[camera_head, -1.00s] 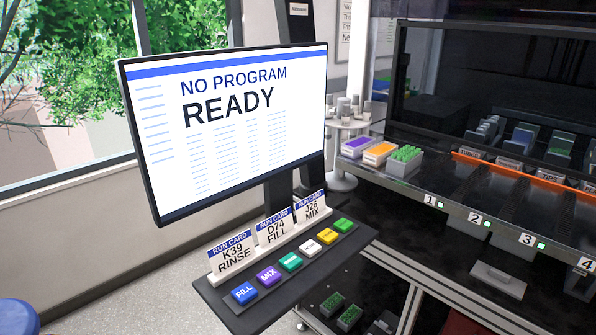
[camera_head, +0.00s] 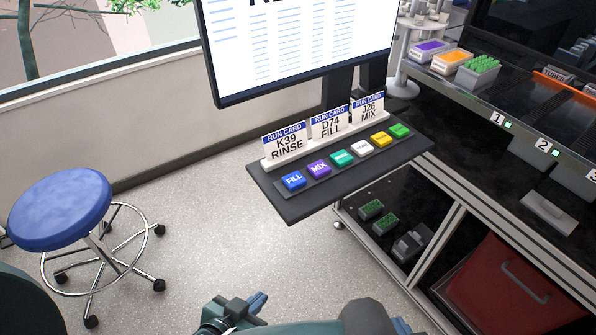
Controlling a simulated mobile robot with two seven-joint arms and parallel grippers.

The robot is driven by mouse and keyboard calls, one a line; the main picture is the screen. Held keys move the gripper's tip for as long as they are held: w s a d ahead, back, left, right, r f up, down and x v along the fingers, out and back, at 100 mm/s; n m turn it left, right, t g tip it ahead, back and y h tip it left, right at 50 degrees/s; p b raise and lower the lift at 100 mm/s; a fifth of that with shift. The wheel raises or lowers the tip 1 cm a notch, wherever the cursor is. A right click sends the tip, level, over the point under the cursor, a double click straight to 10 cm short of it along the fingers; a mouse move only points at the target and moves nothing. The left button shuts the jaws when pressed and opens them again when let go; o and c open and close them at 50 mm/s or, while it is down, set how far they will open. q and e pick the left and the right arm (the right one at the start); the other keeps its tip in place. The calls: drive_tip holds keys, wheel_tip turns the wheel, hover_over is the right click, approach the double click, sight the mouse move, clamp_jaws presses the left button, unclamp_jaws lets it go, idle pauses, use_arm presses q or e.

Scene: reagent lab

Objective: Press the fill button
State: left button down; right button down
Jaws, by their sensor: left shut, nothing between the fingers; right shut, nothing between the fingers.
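The blue FILL button (camera_head: 293,181) is at the left end of a row of coloured buttons on a dark shelf (camera_head: 290,208) below the monitor. The purple MIX button (camera_head: 319,169) is beside it, then teal, white, yellow and green ones. My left gripper (camera_head: 258,301) is at the bottom edge, shut and empty, well below the FILL button in the picture and apart from it. My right gripper (camera_head: 402,326) barely shows at the bottom edge, right of the left one, shut and empty. Most of both arms is cut off.
Run cards (camera_head: 285,143) stand in a white holder behind the buttons. The monitor (camera_head: 300,50) rises behind them. A blue stool (camera_head: 62,207) stands at the left. The lab bench (camera_head: 470,97) with racks is at the right. Open floor lies between stool and shelf.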

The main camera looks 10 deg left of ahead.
drive_tip(key=shift+s+f, duration=0.15)
drive_tip(key=shift+s, duration=0.1)
idle(0.4)
drive_tip(key=shift+w, duration=0.3)
idle(0.6)
drive_tip(key=shift+s, duration=0.3)
idle(0.5)
